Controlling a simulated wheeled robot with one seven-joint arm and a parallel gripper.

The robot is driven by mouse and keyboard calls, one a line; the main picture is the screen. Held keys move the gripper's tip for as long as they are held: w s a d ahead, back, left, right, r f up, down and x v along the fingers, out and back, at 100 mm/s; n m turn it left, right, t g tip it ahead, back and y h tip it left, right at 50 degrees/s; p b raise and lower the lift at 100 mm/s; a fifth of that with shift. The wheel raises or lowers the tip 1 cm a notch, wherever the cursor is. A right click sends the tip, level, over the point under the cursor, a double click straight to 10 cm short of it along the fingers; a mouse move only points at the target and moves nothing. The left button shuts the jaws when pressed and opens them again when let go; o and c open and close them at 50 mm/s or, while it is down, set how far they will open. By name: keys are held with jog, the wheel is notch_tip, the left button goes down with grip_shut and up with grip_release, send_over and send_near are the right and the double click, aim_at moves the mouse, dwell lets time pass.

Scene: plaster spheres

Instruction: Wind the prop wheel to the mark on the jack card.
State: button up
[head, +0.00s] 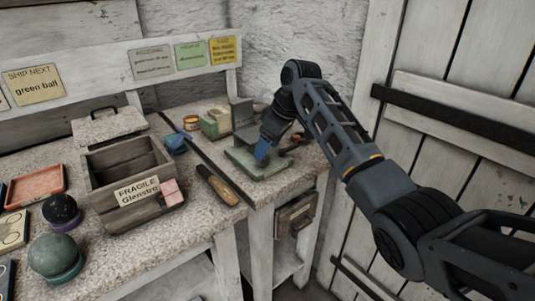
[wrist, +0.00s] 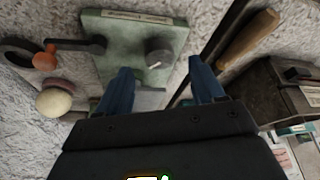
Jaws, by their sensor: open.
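My gripper (head: 263,152) is open and empty, low over the green base plate (head: 240,160) of a device at the back right of the bench. In the wrist view its blue fingers (wrist: 158,68) are spread apart over the plate (wrist: 120,62). A dark round knob with a pale top (wrist: 159,51) sits on the plate, just beyond and between the fingertips. A dark crank with an orange grip (wrist: 45,60) reaches out at the left. I cannot tell which part is the prop wheel. A small label (wrist: 138,17) is on the plate, unreadable. The jack card cannot be identified.
A cream ball (wrist: 54,102) lies left of the plate. Cards, including a yellow one (head: 223,50), hang behind. A plank door (head: 420,120) is at right.

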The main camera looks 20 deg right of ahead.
jog(key=shift+x, duration=1.8)
jog(key=c, duration=1.1)
jog(key=shift+o, duration=0.2)
jog(key=shift+r+p, duration=0.1)
jog(key=shift+p, duration=0.3)
